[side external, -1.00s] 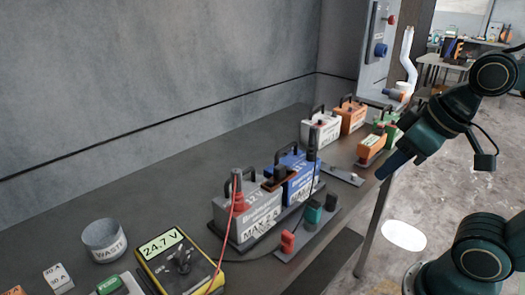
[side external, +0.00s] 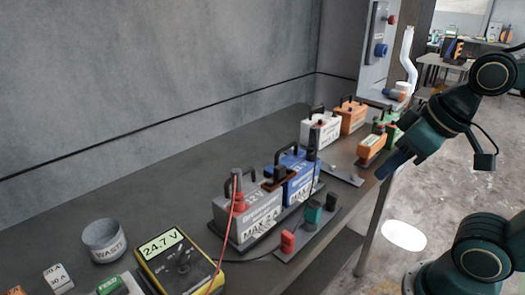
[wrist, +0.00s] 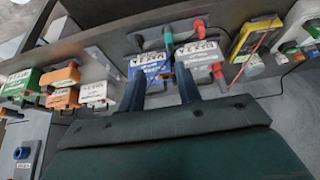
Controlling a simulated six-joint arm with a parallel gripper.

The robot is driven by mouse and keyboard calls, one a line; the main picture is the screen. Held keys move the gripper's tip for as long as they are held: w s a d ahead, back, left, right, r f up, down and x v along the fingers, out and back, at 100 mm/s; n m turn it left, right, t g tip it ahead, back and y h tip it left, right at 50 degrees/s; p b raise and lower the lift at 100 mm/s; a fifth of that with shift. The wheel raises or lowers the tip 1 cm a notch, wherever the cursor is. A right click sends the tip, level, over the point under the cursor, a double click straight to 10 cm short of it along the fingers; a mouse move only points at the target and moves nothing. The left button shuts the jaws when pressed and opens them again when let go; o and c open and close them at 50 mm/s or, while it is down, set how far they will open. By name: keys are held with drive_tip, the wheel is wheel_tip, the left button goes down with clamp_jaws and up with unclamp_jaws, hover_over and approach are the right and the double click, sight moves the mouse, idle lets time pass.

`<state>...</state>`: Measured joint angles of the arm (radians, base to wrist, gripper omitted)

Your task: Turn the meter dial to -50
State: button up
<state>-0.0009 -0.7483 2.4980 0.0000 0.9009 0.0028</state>
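The yellow meter (side external: 205,285) lies on the bench at the front, its screen reading 24.7 V. Its dark dial (side external: 184,264) sits below the screen; its setting is too small to read. The meter also shows at the upper right of the wrist view (wrist: 240,42). A red lead runs from it to a red probe (side external: 238,192) at the grey battery (side external: 248,218). A black probe (side external: 313,146) stands at the blue battery (side external: 301,183). My gripper (side external: 385,174) is at the bench's right edge, far from the meter. In the wrist view its two fingers (wrist: 160,88) are apart, with nothing held between them.
Orange (side external: 352,115) and white (side external: 321,130) batteries stand farther back. A plate with red and green terminals (side external: 310,232) lies before the near batteries. A waste cup (side external: 104,241) stands left of the meter. The bench along the wall is clear.

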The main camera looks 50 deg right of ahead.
drive_tip(key=w+a+r+m+g, duration=0.1)
drive_tip(key=w+a+r+m, duration=0.1)
drive_tip(key=w+a+r, duration=0.35)
drive_tip(key=m+g, duration=0.5)
drive_tip(key=m, duration=0.3)
hover_over(179, 251)
wheel_tip(179, 251, down, 5)
drive_tip(key=shift+f, duration=0.1)
drive_tip(key=shift+f, duration=0.1)
wheel_tip(179, 251, down, 14)
drive_tip(key=shift+r, duration=0.2)
clamp_jaws()
